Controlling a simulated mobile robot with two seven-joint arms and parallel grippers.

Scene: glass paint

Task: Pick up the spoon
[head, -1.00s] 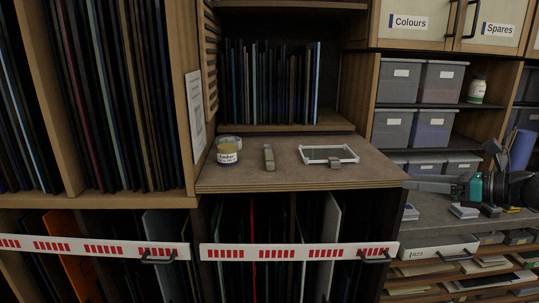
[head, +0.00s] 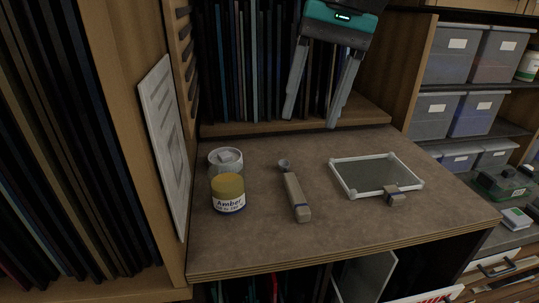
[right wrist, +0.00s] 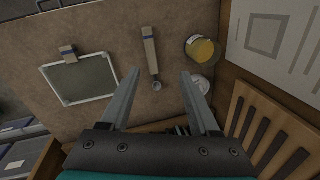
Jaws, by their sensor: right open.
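The spoon (head: 296,195) lies on the brown counter (head: 270,240), with a thick beige handle toward the front edge and a small round metal bowl toward the back. It also shows in the right wrist view (right wrist: 150,52), bowl end nearest my gripper. My right gripper (head: 310,122) is open and empty, above the back of the counter behind the spoon, fingers pointing down. In the right wrist view its fingers (right wrist: 160,73) stand wide apart, with the spoon's bowl between them in the picture. My left gripper is not in view.
An amber paint jar (head: 228,194) stands left of the spoon, with a round, light-coloured container (head: 226,160) behind it. A white-framed panel (head: 376,174) with a small block lies to the right. Upright glass sheets (head: 245,70) fill the shelf behind. A wooden side wall bounds the left.

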